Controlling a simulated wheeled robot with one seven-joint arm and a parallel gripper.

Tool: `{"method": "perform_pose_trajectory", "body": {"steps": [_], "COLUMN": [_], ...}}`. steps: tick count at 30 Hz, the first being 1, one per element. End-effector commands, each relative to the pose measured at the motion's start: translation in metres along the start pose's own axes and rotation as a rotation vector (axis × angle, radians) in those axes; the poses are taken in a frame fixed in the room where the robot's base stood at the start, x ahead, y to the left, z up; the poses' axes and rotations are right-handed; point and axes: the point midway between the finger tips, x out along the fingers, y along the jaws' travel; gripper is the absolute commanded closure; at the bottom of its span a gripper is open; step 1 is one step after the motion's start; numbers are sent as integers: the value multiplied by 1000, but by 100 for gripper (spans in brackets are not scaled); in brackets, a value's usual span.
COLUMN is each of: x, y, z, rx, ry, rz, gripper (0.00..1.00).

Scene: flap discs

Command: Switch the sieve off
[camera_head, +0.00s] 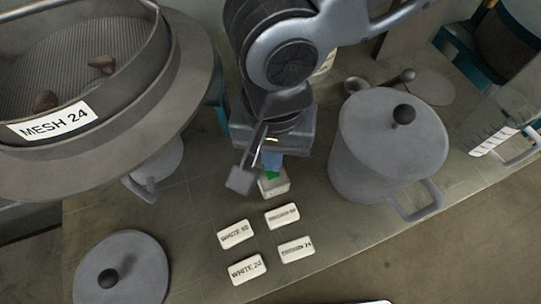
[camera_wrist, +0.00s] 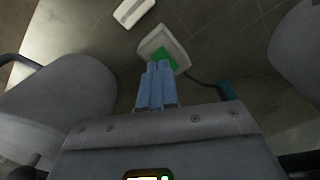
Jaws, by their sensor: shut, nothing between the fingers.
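The sieve (camera_head: 160,105) is a large grey round machine at the upper left, labelled "MESH 24", with a mesh bowl holding a few brown lumps. A small pale switch box (camera_head: 279,189) with a green top sits on the bench below my gripper; it also shows in the wrist view (camera_wrist: 182,53), with a dark cable at its side. My gripper (camera_head: 271,172) is shut and empty, pointing down at the green part. In the wrist view its blue fingertips (camera_wrist: 159,65) overlap the green button (camera_wrist: 166,56); I cannot tell whether they touch it.
A lidded grey pot (camera_head: 372,165) stands close on the right. Several white label blocks (camera_head: 247,269) lie in front of the switch box. Another knobbed grey lid (camera_head: 140,262) is at the lower left. A scoop (camera_head: 380,83) lies behind the pot.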

Motion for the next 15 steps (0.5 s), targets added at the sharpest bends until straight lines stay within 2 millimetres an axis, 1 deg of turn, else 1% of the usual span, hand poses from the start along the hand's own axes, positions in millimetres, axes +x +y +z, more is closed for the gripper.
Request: {"method": "perform_pose_trajectory", "body": {"steps": [1, 15], "x": [-7, -40], "y": [0, 0], "z": [0, 1], "rx": [0, 1], "ry": [-1, -2], "rz": [-1, -1], "gripper": [100, 100]}}
